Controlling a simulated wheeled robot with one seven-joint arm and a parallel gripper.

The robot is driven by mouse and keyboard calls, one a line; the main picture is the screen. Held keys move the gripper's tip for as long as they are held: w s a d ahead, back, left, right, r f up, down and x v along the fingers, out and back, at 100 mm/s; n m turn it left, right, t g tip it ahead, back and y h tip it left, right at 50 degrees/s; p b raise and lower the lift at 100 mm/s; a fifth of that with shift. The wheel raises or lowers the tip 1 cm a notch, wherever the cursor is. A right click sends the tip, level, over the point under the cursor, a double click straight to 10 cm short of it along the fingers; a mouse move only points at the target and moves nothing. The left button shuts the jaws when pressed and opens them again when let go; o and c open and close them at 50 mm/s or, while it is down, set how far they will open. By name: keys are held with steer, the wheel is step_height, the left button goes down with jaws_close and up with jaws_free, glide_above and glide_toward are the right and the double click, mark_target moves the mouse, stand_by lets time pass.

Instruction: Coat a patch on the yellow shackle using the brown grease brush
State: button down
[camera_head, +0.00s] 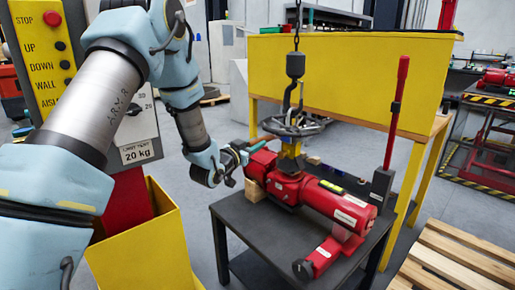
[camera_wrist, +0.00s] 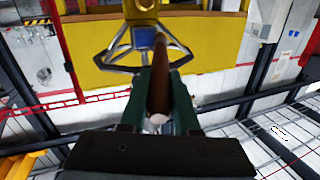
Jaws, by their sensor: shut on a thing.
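My gripper (camera_head: 246,152) is at the left of the red valve actuator (camera_head: 335,204) in the head view. In the wrist view my gripper (camera_wrist: 158,88) has its dark green fingers shut on the brown grease brush (camera_wrist: 170,62). The brush points away from the fingers, its far end overlapping the edge of a blue square block. The yellow shackle (camera_head: 289,163) seems to be the yellow part under the handwheel on the actuator. It also shows at the top edge of the wrist view (camera_wrist: 141,10). Whether the brush touches it I cannot tell.
The handwheel (camera_head: 293,124) sits above the yellow part, with a chain and hook (camera_head: 295,66) over it. The actuator rests on a dark table (camera_head: 243,222). A red upright lever (camera_head: 396,110) stands at right. A yellow panel (camera_head: 350,78) is behind.

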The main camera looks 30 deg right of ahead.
steer(key=shift+s, duration=0.1)
steer(key=s+d+b, duration=0.1)
steer(key=s+b, duration=0.2)
steer(key=s, duration=0.3)
stand_by(0.5)
steer(key=shift+d+f, duration=0.1)
steer(key=shift+w, duration=0.1)
steer(key=shift+w+a+b, duration=0.2)
steer(key=shift+w+b, duration=0.15)
steer(key=shift+w, duration=0.65)
steer(key=shift+w+a+b, duration=0.25)
steer(key=shift+w+b, duration=0.15)
steer(key=shift+w, duration=0.6)
steer(key=shift+w+a+b, duration=0.2)
steer(key=shift+w+b, duration=0.15)
steer(key=shift+w, duration=0.65)
